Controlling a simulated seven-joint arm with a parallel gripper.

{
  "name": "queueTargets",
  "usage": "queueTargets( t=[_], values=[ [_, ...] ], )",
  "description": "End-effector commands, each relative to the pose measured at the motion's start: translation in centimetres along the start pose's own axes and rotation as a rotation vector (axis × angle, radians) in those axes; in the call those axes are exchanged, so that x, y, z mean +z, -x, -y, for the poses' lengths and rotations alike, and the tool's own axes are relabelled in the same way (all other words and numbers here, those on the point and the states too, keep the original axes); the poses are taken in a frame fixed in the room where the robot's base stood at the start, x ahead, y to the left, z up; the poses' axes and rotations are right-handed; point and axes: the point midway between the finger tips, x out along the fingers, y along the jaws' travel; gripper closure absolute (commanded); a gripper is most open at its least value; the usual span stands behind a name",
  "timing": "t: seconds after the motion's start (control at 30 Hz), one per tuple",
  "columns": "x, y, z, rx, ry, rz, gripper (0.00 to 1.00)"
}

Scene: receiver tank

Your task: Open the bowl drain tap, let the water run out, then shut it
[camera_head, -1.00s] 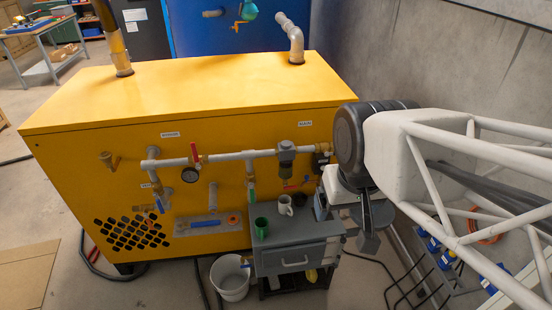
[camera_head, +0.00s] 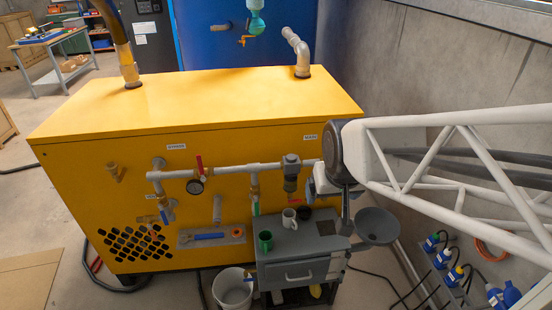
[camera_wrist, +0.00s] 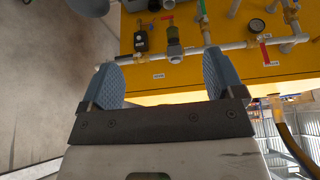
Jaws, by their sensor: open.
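The filter (camera_head: 291,162) hangs from the white pipe on the yellow tank's front, with its bowl (camera_head: 290,185) below. It also shows in the wrist view (camera_wrist: 174,50), where that picture is turned over. In the head view my arm hides much of the gripper.
A grey cabinet (camera_head: 300,243) with a green mug (camera_head: 265,241) and a white mug (camera_head: 289,218) stands below. A white bucket (camera_head: 233,289) is on the floor. A dark round bowl (camera_head: 377,225) is at right. Another red-handled valve (camera_head: 199,163) and gauge (camera_head: 195,187) sit left on the pipe.

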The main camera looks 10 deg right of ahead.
Motion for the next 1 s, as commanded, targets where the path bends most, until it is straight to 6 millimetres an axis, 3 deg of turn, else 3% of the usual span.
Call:
queueTargets(
  t=[0.2,0.5,0.8,1.0],
  values=[
    [-5.8,-6.4,0.0,-0.001,0.002,-0.142,0.13],
    [-12.0,-15.5,0.0,-0.004,0.005,-0.345,0.13],
    [-15.7,-24.6,-0.1,-0.008,0.007,-0.551,0.13],
    [-16.4,-30.6,-0.1,-0.010,0.008,-0.687,0.13]
  ],
)
